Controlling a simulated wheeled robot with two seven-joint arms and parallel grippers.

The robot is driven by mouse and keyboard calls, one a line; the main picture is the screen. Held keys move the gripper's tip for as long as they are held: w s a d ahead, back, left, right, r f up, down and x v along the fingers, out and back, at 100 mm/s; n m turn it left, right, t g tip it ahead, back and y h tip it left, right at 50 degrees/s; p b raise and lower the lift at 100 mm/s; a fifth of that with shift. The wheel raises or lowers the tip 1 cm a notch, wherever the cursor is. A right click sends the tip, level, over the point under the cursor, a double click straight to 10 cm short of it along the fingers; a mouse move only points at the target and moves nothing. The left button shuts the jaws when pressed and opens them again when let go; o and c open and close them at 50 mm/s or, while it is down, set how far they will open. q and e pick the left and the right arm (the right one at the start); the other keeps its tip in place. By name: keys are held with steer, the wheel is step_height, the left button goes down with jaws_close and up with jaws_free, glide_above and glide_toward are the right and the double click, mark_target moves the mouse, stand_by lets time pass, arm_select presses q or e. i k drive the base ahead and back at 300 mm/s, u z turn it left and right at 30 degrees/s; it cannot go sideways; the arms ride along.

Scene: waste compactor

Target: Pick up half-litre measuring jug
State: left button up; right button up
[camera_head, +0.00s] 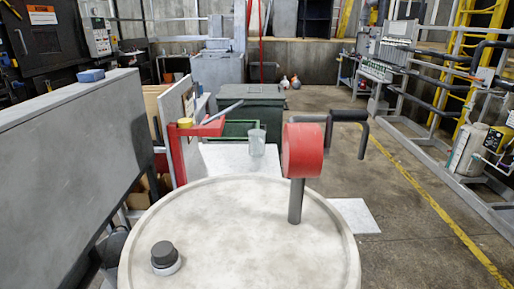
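A small clear measuring jug (257,143) stands upright on a flat white surface (225,159) beyond a round pale drum top. Whether it holds anything is too small to tell. Neither of my grippers shows in the head view.
The round pale top (235,240) fills the foreground. A grey panel (75,170) stands left, a red bracket (196,130) left of the jug. Floor at right is clear.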

mark_target(256, 137)
steer(key=k, duration=0.5)
steer(key=z, duration=2.75)
steer(key=i, duration=3.2)
steer(key=u, duration=2.8)
steer(key=i, duration=3.35)
